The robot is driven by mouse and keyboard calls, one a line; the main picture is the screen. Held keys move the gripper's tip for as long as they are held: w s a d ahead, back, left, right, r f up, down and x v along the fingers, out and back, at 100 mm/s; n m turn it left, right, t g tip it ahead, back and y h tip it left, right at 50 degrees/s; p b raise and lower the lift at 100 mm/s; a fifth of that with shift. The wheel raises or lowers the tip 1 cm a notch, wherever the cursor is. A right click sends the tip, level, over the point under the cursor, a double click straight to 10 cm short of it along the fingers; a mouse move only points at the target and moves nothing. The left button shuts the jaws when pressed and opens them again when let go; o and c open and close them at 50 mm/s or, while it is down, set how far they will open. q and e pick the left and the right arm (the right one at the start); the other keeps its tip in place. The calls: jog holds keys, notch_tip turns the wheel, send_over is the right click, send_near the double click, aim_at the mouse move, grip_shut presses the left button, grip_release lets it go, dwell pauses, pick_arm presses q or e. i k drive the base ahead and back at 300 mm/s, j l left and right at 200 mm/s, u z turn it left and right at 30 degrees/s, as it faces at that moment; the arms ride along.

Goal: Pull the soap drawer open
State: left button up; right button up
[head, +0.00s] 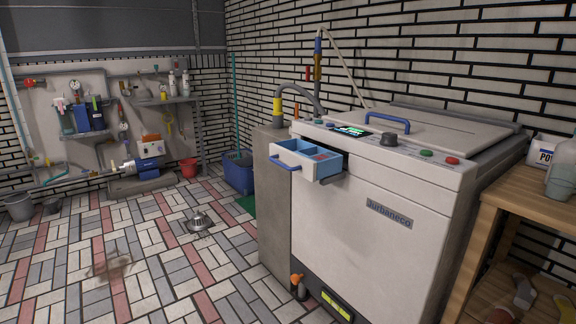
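The soap drawer (322,177) sticks out of the upper left front of the white washing machine (365,235). It is pulled out, and its blue compartments show from above. Its blue handle (285,163) is on the drawer's front, at the left, with nothing touching it. Neither of my grippers shows in the head view.
A wooden shelf table (525,190) with a tub and a jug stands close at the right of the machine. A grey block (270,190) stands at its left. A floor drain (199,221) lies in the tiled floor, which is mostly clear at the left. A blue bucket (238,177) stands further back.

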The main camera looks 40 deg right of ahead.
aim_at(308, 160)
jog(key=i+z, duration=0.1)
jog(key=z, duration=0.35)
jog(key=i+j+z, duration=0.1)
jog(key=z, duration=0.35)
jog(key=i+j+z, duration=0.1)
jog(key=z, duration=0.35)
